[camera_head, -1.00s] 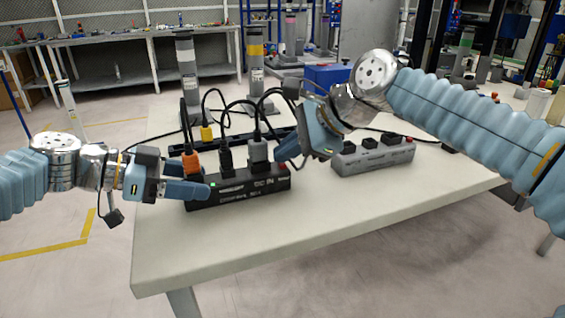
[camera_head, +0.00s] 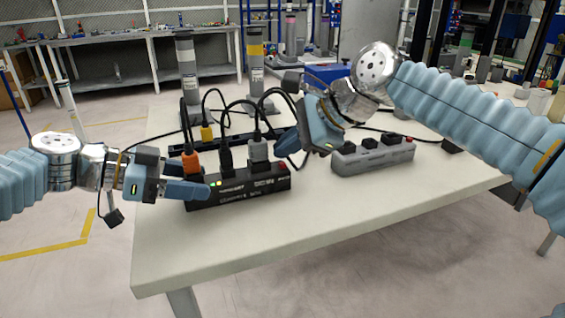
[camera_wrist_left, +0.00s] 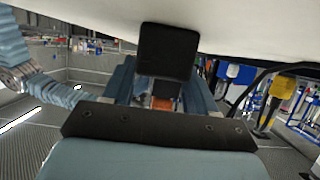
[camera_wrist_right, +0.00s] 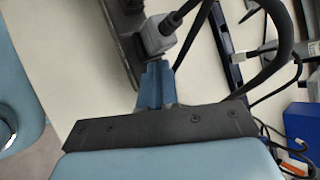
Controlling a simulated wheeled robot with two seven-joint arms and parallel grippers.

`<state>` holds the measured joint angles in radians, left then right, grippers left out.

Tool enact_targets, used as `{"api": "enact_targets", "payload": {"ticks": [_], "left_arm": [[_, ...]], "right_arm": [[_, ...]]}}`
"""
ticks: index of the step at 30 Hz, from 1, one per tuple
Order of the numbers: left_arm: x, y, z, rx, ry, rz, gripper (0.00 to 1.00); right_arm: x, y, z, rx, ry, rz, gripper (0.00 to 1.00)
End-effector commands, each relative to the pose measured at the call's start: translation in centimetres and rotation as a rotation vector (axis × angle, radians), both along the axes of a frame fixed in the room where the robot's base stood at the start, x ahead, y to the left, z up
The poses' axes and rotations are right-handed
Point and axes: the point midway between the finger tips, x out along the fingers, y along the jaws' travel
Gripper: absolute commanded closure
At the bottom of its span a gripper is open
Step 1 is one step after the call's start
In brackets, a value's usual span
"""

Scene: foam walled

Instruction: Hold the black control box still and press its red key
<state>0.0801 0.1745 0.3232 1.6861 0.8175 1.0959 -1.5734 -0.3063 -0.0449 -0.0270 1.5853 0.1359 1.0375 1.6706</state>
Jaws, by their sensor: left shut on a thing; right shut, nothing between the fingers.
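The black control box (camera_head: 240,191) lies on the table, with orange, black and grey plugs in its top. Its red key (camera_head: 282,165) is at the right end. My left gripper (camera_head: 203,190) is shut on that left end; the left wrist view shows a dark block (camera_wrist_left: 168,50), apparently the box end, between the fingers. My right gripper (camera_head: 291,152) is shut and empty, above and behind the red key, apart from it. Its closed fingertips (camera_wrist_right: 157,75) show beside the grey plug in the right wrist view, where the key is hidden.
A grey power strip (camera_head: 372,158) with black plugs and a red switch lies to the right. Another dark strip with a yellow plug (camera_head: 207,132) lies behind the box. Black cables loop close to my right gripper. The table front (camera_head: 300,225) is clear.

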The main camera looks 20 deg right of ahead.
Motion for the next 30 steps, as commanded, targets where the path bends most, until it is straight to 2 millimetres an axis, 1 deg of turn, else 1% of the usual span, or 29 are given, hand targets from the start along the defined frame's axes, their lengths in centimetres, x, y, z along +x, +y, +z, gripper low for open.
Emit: {"api": "enact_targets", "payload": {"ticks": [3,13,24,30], "left_arm": [[0.0,0.0,0.0,0.000,0.000,0.000,0.81],[0.0,0.0,0.0,0.000,0.000,0.000,0.81],[0.0,0.0,0.0,0.000,0.000,0.000,0.81],[0.0,0.0,0.0,0.000,0.000,0.000,0.81]], "right_arm": [[0.0,0.0,0.4,0.000,0.000,0.000,1.00],[0.0,0.0,0.7,0.000,-0.001,0.000,1.00],[0.1,0.0,4.2,0.001,-0.002,0.000,1.00],[0.0,0.0,5.4,-0.001,-0.001,0.001,1.00]]}}
